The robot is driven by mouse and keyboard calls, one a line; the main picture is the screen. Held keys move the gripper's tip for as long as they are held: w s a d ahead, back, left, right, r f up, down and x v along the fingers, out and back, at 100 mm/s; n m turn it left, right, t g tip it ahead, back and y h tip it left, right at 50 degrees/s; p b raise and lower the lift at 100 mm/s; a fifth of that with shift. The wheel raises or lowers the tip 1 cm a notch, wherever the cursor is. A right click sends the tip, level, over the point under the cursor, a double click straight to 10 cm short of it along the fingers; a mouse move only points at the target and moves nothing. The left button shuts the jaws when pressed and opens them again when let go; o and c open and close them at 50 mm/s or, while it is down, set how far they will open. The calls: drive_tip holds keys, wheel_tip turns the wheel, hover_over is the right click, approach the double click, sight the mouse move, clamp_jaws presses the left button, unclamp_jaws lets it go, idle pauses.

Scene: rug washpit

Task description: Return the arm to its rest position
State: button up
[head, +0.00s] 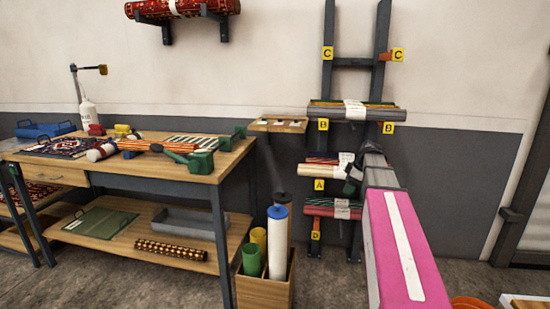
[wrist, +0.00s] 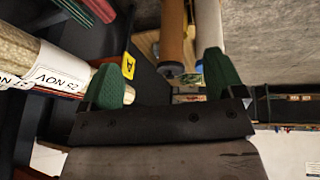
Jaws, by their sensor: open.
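My gripper (head: 352,185) is in front of the wall rack, at the height of the roll by tag A, at the end of my pink arm. In the wrist view my gripper (wrist: 165,80) has its two green fingertips wide apart, with nothing held between them.
The rack's upright (head: 327,60) carries more rolls above (head: 350,111) and below (head: 325,207). A wooden bin (head: 262,292) with upright tubes stands left of the rack. A workbench (head: 190,172) with tools and rugs is farther left. An orange bucket (head: 470,302) is at lower right.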

drive_tip(key=s+a+f+m+g+h, duration=0.1)
drive_tip(key=s+a+f+m, duration=0.5)
drive_tip(key=s+f, duration=0.5)
drive_tip(key=s+a+f+m+g+h, duration=0.1)
drive_tip(key=s+a+f+m+h, duration=0.1)
drive_tip(key=s+a+f+m, duration=0.4)
drive_tip(key=s+f+m, duration=0.1)
drive_tip(key=s+f, duration=0.4)
drive_tip(key=f, duration=0.2)
drive_tip(key=shift+s+a+m+g, duration=0.15)
drive_tip(key=shift+s+m+g, duration=0.15)
drive_tip(key=shift+s+m, duration=0.1)
